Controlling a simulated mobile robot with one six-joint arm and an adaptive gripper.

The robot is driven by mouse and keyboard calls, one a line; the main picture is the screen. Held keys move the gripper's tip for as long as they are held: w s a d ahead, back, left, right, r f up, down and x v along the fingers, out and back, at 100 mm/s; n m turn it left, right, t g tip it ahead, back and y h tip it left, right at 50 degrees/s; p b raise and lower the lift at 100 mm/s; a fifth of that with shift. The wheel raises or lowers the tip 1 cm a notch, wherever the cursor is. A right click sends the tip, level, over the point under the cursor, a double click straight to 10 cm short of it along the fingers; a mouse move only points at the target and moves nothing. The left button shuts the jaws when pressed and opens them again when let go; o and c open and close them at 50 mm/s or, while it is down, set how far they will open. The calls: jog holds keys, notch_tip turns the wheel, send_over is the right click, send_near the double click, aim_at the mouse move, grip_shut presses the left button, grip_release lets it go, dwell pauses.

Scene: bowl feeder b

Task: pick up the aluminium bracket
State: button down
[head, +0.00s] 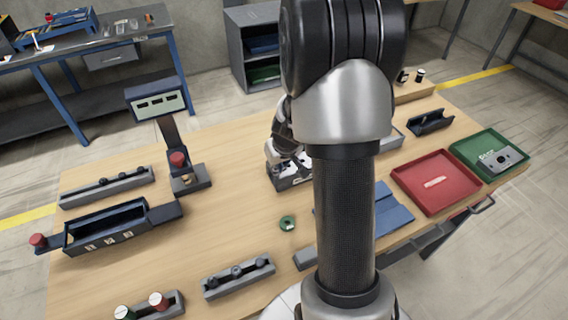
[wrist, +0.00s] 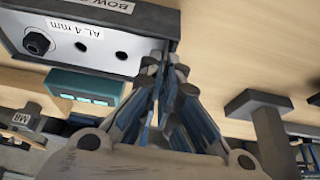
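A grey metal piece with a dark round hole (head: 503,158) lies in the green tray (head: 462,150) at the right of the table in the head view. It may be the aluminium bracket, but I cannot be sure. My gripper (wrist: 165,68) points at the side of a grey box labelled "AL 4 mm" (wrist: 75,35) in the wrist view. Its fingertips are close together, and I cannot tell whether they touch or hold anything. In the head view, my gripper is low over the table, partly hidden behind my arm.
A red tray (head: 437,182) stands beside the green tray. A blue mat (head: 388,212) and a green ring (head: 287,223) lie on the table. A dark blue bin (head: 105,228) and grey racks stand at the left.

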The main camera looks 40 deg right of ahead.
notch_tip(320, 180, up, 20)
jog(key=p, duration=0.7)
jog(key=shift+p, duration=0.4)
jog(key=shift+d+f, duration=0.1)
